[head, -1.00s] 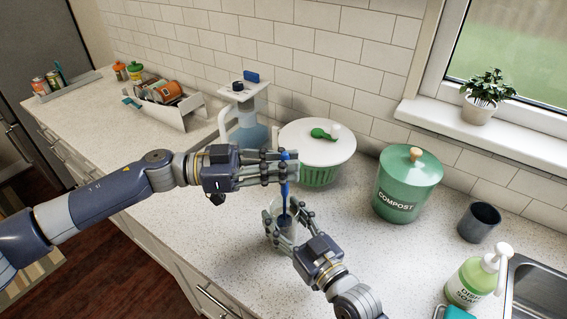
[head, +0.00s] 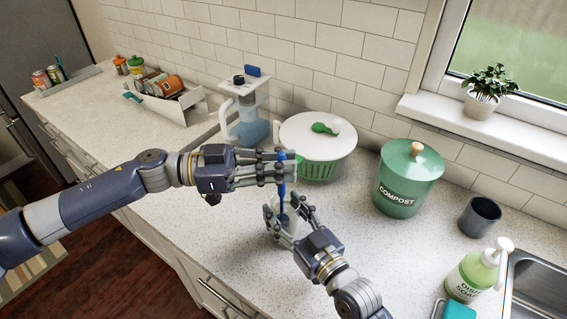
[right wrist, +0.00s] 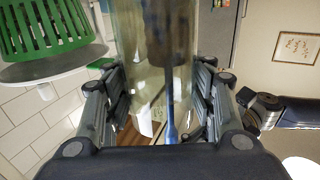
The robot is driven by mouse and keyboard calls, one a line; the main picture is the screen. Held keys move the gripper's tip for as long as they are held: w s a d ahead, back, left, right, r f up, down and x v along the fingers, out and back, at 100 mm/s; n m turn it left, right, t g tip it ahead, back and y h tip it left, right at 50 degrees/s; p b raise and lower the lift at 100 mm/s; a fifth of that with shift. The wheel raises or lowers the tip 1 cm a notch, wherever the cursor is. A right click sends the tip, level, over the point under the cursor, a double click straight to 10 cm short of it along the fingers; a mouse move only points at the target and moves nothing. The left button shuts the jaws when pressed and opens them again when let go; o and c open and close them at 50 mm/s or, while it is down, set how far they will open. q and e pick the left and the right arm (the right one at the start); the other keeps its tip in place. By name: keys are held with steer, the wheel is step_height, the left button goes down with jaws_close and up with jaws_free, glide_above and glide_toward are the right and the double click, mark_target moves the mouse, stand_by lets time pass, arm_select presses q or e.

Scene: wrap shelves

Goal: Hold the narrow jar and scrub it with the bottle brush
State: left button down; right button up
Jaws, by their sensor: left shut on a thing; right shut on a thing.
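The narrow jar (head: 284,224) is clear and stands at the front of the counter, partly hidden by fingers. My right gripper (head: 284,213) is shut around its sides. The bottle brush has a blue handle (head: 282,198) that stands roughly upright, its lower end inside the jar. My left gripper (head: 283,166) is shut on the upper handle, above the jar's mouth. In the right wrist view the clear jar wall (right wrist: 128,75) fills the space between the fingers. The dark brush head (right wrist: 168,32) and blue handle show through it.
A white-lidded green salad spinner (head: 318,135) stands just behind the jar, with a pitcher (head: 247,122) to its left. The compost bin (head: 408,180), dark cup (head: 479,219), soap bottle (head: 471,275) and sink are to the right.

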mark_target(278, 154)
arm_select(q)
steer(key=shift+s+a, duration=0.15)
steer(key=shift+a, duration=0.1)
steer(key=shift+r, duration=3)
steer(key=shift+f, duration=3)
steer(key=shift+d, duration=0.1)
steer(key=shift+w+d, duration=0.4)
steer(key=shift+d, duration=0.15)
steer(key=shift+s+d, duration=0.2)
steer(key=shift+d, duration=0.1)
